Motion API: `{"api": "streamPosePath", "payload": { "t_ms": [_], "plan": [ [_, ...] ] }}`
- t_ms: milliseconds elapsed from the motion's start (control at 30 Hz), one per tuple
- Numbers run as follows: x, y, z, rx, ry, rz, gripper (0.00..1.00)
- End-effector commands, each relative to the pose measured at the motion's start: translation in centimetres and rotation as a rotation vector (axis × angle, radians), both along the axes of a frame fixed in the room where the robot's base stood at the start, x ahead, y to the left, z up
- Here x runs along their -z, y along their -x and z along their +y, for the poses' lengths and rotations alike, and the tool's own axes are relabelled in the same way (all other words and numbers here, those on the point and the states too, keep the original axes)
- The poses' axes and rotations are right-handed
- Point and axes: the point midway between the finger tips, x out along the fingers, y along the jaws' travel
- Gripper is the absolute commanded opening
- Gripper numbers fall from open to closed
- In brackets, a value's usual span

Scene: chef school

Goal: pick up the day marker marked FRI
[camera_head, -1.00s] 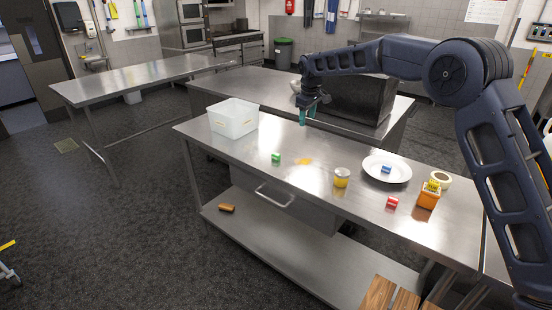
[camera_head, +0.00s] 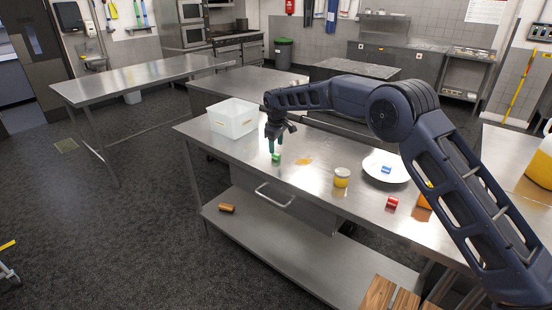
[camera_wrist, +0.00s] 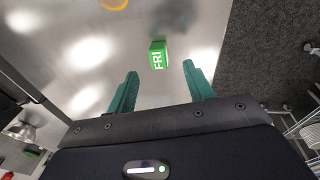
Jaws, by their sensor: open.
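The day marker marked FRI (camera_wrist: 158,55) is a small green block with white letters, lying on the steel table. In the wrist view it lies beyond my fingertips, roughly midway between them and a little to the right. In the head view the green marker (camera_head: 276,157) is near the table's front edge, just below my gripper (camera_head: 274,146). My gripper, also in the wrist view (camera_wrist: 161,72), is open with its teal fingers apart and nothing between them. It points down above the marker; whether a finger touches it I cannot tell.
A translucent bin (camera_head: 233,118) stands to the left behind the gripper.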

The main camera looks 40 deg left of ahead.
Motion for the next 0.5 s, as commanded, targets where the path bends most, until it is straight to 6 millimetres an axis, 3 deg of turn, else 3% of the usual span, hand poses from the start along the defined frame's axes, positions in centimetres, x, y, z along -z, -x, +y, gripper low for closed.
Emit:
{"api": "streamPosePath", "payload": {
  "t_ms": [500],
  "plan": [
    [5.0,-0.8,0.7,-0.001,0.001,0.000,0.52]
  ]
}}
